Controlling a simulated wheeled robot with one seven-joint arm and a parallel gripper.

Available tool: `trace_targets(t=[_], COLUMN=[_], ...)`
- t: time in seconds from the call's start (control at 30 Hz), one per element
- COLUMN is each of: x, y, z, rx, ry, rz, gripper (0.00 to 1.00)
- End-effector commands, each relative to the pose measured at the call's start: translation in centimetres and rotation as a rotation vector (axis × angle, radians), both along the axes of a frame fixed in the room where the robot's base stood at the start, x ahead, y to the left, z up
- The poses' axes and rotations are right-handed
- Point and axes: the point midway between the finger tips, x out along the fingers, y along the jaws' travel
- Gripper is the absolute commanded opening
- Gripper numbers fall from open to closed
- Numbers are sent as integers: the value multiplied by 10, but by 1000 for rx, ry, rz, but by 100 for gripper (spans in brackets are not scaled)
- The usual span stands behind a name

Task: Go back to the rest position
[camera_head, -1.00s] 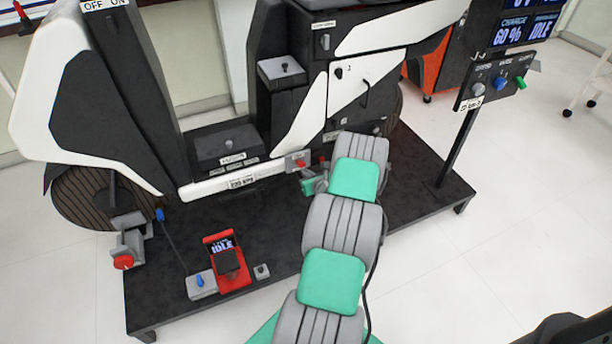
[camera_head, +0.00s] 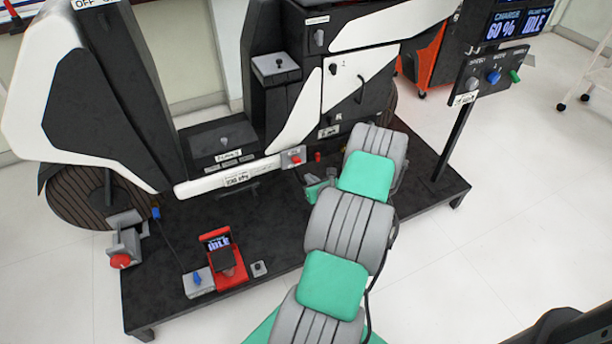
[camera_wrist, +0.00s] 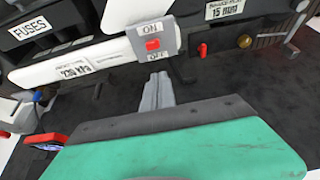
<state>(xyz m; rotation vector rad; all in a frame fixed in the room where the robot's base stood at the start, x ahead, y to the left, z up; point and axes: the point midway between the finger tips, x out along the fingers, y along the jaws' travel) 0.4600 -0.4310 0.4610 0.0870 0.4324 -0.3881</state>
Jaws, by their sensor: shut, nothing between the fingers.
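My gripper (camera_wrist: 157,80) is shut and empty, its grey fingers together in the wrist view. In the head view my gripper (camera_head: 312,184), partly hidden by my arm, is low over the black platform. The nearest thing is a grey switch box (camera_wrist: 153,40) with a red toggle and ON and OFF labels. In the wrist view the fingertips appear just below it, with a gap. The same switch box (camera_head: 293,157) shows in the head view on the white rail. Which way its toggle points is unclear.
The black-and-white chassis (camera_head: 350,75) stands behind on the platform (camera_head: 160,290). A red-framed IDLE device (camera_head: 222,258) lies at front left. A post-mounted knob panel (camera_head: 490,75) stands at right. White floor (camera_head: 480,270) is open at front right.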

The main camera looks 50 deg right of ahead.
Motion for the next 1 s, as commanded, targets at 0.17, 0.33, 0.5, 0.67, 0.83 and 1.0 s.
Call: trace_targets(t=[0.17, 0.33, 0.5, 0.67, 0.83, 1.0], x=[-17, -20, -20, -18, 21, 71], y=[7, 8, 8, 9, 47, 149], z=[19, 22, 21, 24, 82, 186], rx=[0, 0, 0, -7, -189, -617], ry=[0, -1, -1, 4, 123, 351], rz=[0, 1, 0, 8, 250, 785], gripper=[0, 0, 0, 0, 0, 0])
